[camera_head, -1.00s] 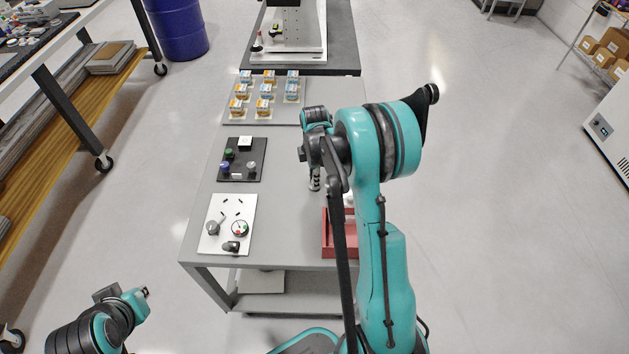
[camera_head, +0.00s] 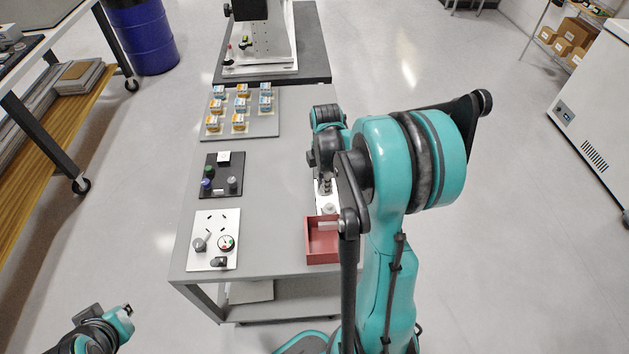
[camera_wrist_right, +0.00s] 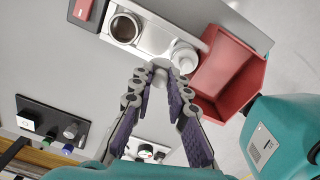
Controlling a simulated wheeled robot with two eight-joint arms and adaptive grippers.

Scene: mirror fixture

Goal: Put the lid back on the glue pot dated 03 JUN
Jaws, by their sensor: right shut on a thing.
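An open round pot (camera_wrist_right: 124,28) with a metallic rim and dark inside stands on a white plate (camera_wrist_right: 152,38) in the right wrist view. A white round-topped pot (camera_wrist_right: 184,54) stands beside it, near the red tray (camera_wrist_right: 228,70). No date is readable on either. My right gripper (camera_wrist_right: 160,72) is shut on a small pale round thing, likely a lid, partly hidden by the fingertips. It appears just beside the white pot; its height is unclear. In the head view the right gripper (camera_head: 326,186) is mostly behind my arm. My left gripper (camera_head: 126,311) is low left, away from the table.
The red tray (camera_head: 311,242) is at the table's front right. A white panel with a gauge (camera_head: 208,258), a black panel with knobs (camera_head: 222,186) and a tray of small boxes (camera_head: 262,128) occupy the left side. The table's middle strip is clear.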

